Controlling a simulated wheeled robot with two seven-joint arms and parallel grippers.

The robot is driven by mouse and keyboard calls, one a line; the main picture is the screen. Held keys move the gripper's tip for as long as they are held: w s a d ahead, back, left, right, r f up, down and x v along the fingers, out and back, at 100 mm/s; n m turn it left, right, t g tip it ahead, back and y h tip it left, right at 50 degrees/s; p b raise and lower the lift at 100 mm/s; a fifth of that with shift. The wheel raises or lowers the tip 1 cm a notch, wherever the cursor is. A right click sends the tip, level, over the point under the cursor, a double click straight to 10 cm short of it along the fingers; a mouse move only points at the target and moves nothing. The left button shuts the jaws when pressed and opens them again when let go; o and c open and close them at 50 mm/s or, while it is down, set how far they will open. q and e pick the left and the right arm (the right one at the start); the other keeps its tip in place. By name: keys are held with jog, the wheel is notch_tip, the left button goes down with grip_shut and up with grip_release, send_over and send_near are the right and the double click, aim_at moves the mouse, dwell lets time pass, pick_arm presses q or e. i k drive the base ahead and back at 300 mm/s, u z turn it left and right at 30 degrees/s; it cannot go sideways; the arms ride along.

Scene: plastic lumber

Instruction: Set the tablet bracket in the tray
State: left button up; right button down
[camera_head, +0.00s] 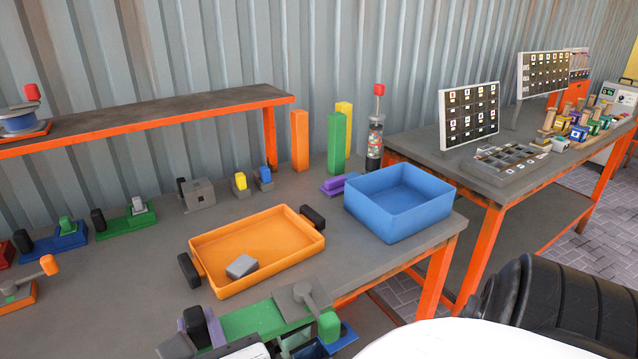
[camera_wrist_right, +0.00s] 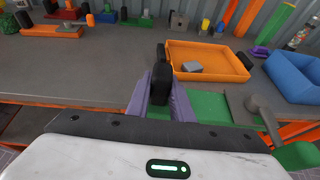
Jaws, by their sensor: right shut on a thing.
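My right gripper (camera_wrist_right: 160,95) is shut on the black upright grip (camera_wrist_right: 161,83) of a piece with a green bar (camera_head: 252,319) and a grey plate with a lever (camera_head: 303,296). This piece looks like the tablet bracket, though I cannot be sure. It is at the table's front edge, below the tray in the head view; whether it touches anything is unclear. The orange tray (camera_head: 290,263) has black end handles and stands on the table, with a small grey block (camera_head: 241,266) inside. It also shows in the right wrist view (camera_wrist_right: 225,80). My left gripper is not seen.
A blue bin (camera_head: 400,217) stands right of the tray. Behind are orange and green posts (camera_head: 336,142) and small fixtures (camera_head: 197,193). Green and blue bases with black knobs (camera_head: 125,219) are at left. Bare tabletop (camera_head: 145,262) lies left of the tray.

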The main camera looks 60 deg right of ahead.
aim_at(250, 241)
jog(key=z, duration=0.3)
jog(key=i, duration=0.25)
jog(key=z, duration=0.9)
jog(key=i, duration=0.5)
